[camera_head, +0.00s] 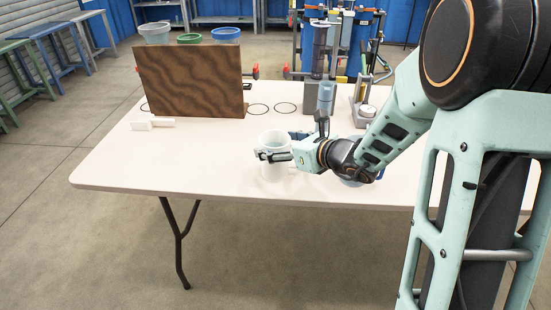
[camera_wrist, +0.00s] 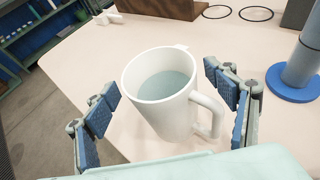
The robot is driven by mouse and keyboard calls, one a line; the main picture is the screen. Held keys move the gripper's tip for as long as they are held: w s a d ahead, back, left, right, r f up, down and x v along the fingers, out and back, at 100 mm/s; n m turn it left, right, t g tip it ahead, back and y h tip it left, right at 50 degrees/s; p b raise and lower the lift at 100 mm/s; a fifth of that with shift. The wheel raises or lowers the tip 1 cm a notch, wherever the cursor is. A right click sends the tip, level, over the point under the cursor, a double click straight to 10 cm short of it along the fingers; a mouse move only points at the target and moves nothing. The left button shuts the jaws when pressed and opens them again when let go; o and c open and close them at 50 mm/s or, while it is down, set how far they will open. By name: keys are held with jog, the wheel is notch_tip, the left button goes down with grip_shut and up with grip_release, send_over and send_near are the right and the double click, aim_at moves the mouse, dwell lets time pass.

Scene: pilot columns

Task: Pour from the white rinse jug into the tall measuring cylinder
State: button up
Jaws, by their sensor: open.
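The white rinse jug (camera_wrist: 160,112) stands upright on the table with pale bluish liquid inside. Its handle points right in the wrist view. It also shows in the head view (camera_head: 272,171), partly covered by my gripper. My gripper (camera_wrist: 167,101) is open, with one blue-padded finger on each side of the jug and visible gaps. In the head view, my gripper (camera_head: 275,152) is at the jug's upper part. A tall grey-blue cylinder (camera_head: 326,97), apparently the measuring cylinder, stands behind my gripper, its lower part hidden. Its round blue base (camera_wrist: 292,87) shows right of the jug in the wrist view.
A brown board (camera_head: 190,80) stands at the back left, with several tubs behind it. A white object (camera_head: 152,122) lies left of the jug. Dark rings (camera_head: 285,107) mark the table. A dark column (camera_head: 319,50) on a grey block stands behind. The table's front left is clear.

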jog(key=shift+w+a+f, duration=0.25)
jog(key=shift+w+a, duration=0.2)
jog(key=shift+w, duration=0.05)
jog(key=shift+c, duration=0.3)
jog(key=c, duration=1.3)
jog(key=shift+r, duration=0.1)
jog(key=shift+c, duration=0.4)
jog(key=shift+r, duration=0.1)
